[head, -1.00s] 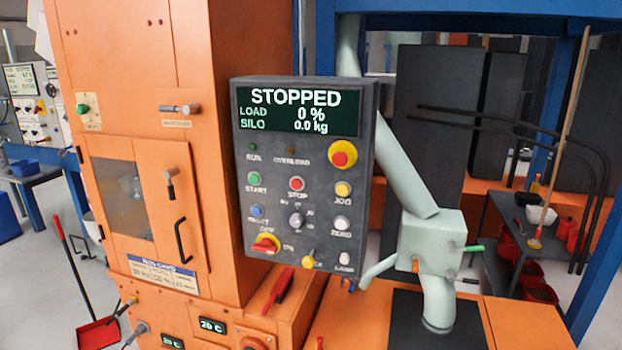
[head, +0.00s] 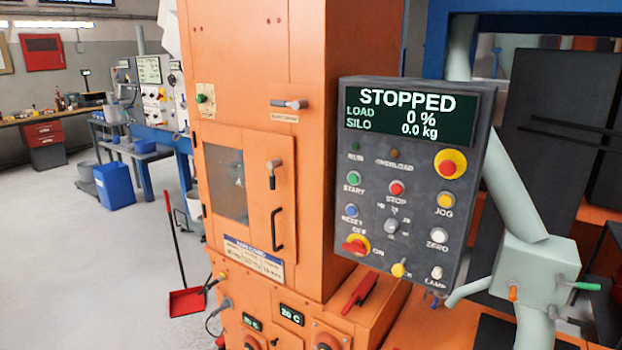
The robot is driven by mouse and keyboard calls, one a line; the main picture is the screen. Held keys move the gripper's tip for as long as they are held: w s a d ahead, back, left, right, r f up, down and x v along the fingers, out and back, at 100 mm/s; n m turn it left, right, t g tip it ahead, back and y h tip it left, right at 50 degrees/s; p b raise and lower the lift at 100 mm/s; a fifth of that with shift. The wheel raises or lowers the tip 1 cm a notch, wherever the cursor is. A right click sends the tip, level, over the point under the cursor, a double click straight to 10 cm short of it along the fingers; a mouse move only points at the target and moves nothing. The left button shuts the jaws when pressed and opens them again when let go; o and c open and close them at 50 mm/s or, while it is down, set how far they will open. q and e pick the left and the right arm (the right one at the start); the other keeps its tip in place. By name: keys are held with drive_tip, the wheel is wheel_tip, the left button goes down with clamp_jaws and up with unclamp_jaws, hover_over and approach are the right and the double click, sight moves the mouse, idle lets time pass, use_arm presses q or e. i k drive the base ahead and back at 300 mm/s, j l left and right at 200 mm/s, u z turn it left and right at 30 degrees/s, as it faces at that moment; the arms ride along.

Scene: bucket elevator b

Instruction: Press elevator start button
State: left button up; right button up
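The elevator control panel (head: 418,225) is a dark grey box on the right side of the orange machine in the head view. Its display (head: 410,113) reads STOPPED, LOAD 0 %, SILO 0.0 kg. The green start button (head: 353,178) is on the panel's left side, under the RUN lamp (head: 355,147). The red stop button (head: 397,188) is to its right. A red and yellow emergency button (head: 450,164) is at the upper right. The blue reset button (head: 351,210) is below start. Neither of my grippers shows in the head view.
The orange machine cabinet (head: 290,60) has a windowed door with a black handle (head: 277,230). A pale green pipe (head: 515,195) runs down at right. A red dustpan (head: 187,300) and a blue bin (head: 114,186) stand at left. The grey floor at left is largely clear.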

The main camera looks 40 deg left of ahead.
sight(352, 178)
drive_tip(key=u, duration=0.95)
